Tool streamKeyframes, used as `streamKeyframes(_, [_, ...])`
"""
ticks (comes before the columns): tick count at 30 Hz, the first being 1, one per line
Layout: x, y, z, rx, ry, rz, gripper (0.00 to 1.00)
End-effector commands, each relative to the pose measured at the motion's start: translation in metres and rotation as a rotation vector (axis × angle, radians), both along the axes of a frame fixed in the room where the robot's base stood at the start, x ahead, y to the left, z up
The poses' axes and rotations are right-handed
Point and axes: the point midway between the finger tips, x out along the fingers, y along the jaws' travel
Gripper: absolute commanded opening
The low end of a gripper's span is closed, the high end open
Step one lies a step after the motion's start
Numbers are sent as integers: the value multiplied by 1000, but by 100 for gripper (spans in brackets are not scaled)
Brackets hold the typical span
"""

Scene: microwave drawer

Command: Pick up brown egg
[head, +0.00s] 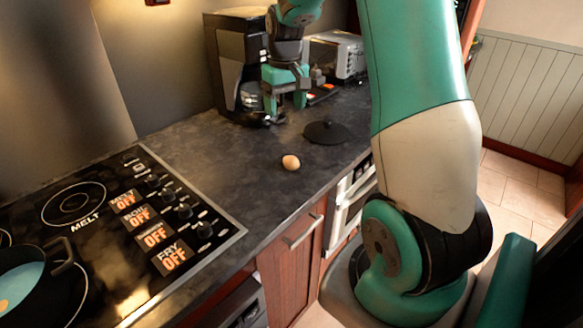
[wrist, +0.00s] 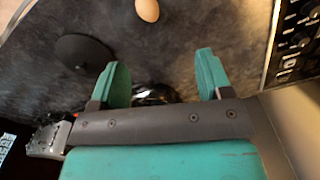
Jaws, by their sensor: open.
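The brown egg (head: 291,162) lies on the dark countertop, near the counter's front edge and to the right of the stove. It also shows at the top of the wrist view (wrist: 148,10), beyond my fingertips. My gripper (head: 287,103) is open and empty, with its teal fingers apart, above the counter behind the egg and in front of the coffee machine. In the wrist view the two fingers (wrist: 163,72) point toward the egg's side of the counter, with a gap between them and the egg.
A dark round lid (head: 327,132) lies right of and behind the egg. A black coffee machine (head: 237,60) and a toaster oven (head: 338,55) stand at the back. The stove (head: 110,215) with a pan (head: 35,285) is at left. Counter around the egg is clear.

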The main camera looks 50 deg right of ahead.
Motion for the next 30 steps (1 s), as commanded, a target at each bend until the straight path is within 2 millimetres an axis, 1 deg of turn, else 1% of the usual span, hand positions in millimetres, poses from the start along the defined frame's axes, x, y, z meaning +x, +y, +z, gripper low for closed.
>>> streamKeyframes(1, [0,-16,-7,-5,10,-34,72])
streamKeyframes(3, [-1,-27,-13,-10,17,-54,72])
streamKeyframes(4, [-1,-29,-16,-11,19,-58,72])
streamKeyframes(8, [-2,-28,-37,-10,23,-59,72])
streamKeyframes(15, [-2,-27,-92,-9,23,-57,72])
streamKeyframes(18, [-2,-27,-111,-9,22,-57,72])
streamKeyframes(21, [-1,-27,-124,-11,19,-56,72])
streamKeyframes(26, [0,-27,-133,-11,18,-56,72])
streamKeyframes(30, [1,-25,-149,-10,20,-55,72])
